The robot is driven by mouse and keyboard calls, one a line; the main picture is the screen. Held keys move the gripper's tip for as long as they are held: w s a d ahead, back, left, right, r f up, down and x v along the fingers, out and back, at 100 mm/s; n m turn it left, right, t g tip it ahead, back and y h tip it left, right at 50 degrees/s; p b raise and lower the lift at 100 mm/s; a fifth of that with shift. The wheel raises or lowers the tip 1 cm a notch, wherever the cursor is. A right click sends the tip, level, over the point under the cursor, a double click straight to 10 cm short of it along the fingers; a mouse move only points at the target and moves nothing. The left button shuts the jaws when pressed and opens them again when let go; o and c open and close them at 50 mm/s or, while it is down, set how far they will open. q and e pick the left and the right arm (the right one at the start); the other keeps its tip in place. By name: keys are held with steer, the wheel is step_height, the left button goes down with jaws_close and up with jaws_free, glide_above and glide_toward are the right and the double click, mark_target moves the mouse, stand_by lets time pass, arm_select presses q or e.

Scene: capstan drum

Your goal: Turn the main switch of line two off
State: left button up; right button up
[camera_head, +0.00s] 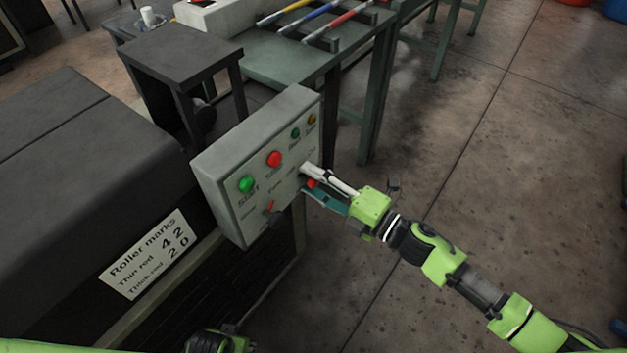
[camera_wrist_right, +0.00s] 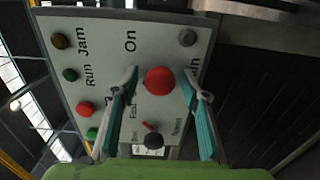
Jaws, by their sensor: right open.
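The grey control box (camera_head: 232,160) stands at the end of the dark machine. Its red main switch knob (camera_head: 312,183) is at the lower right of its face, partly hidden by my right gripper. In the wrist view the red knob (camera_wrist_right: 158,80) sits between the two fingers, with "On" printed beside it and another label partly covered by a finger. Which way the knob points I cannot tell. My right gripper (camera_head: 306,177) is open, its fingers on either side of the knob; contact is not clear.
The box also bears a green Start button (camera_head: 247,184), a red button (camera_head: 274,159), small lamps and a red-tipped selector (camera_head: 269,207). A roller marks sign (camera_head: 150,255) is on the machine. A green table (camera_head: 290,57) holds coloured rods.

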steer(key=v, duration=1.2)
